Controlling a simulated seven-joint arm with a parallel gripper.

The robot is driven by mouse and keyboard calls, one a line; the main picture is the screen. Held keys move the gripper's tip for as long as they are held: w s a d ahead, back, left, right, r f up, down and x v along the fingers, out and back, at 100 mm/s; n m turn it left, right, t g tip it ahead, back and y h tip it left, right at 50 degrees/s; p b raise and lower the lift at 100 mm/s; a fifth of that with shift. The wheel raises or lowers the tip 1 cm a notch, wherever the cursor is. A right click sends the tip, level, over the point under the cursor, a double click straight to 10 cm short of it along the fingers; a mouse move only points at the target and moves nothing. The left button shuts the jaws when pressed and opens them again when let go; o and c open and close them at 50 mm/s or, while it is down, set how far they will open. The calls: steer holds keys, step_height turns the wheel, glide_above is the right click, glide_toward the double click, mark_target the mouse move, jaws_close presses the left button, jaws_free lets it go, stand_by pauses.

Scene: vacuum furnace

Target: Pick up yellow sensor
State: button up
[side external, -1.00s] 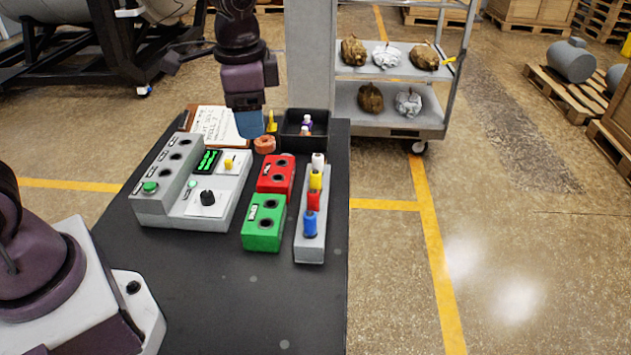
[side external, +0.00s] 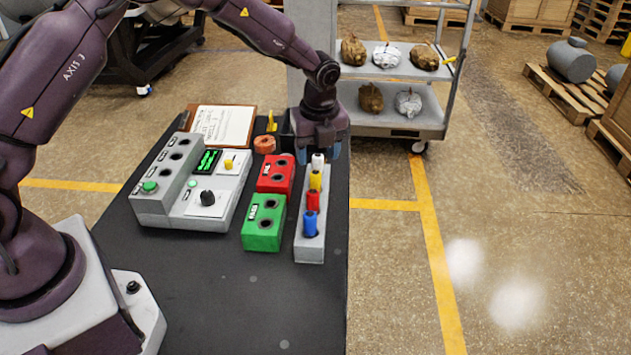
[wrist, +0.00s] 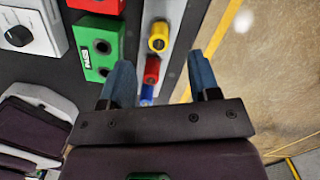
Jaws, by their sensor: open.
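The blue sensor (side external: 310,224) is at the near end. In the wrist view the yellow sensor (wrist: 158,38) shows just beyond my open fingertips (wrist: 161,61). The red sensor (wrist: 151,70) appears between the fingers, with the blue sensor partly hidden. The white sensor is not in the wrist view.
A red block (side external: 276,174) and a green block (side external: 264,222) with holes stand left of the rack. The dark table (side external: 270,300) is clear in front.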

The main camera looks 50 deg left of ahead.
mark_target(316, 172)
steer(key=f, duration=0.8)
steer(key=shift+w+a, duration=0.1)
steer(key=shift+a, duration=0.25)
steer(key=shift+r, duration=0.1)
steer(key=c, duration=1)
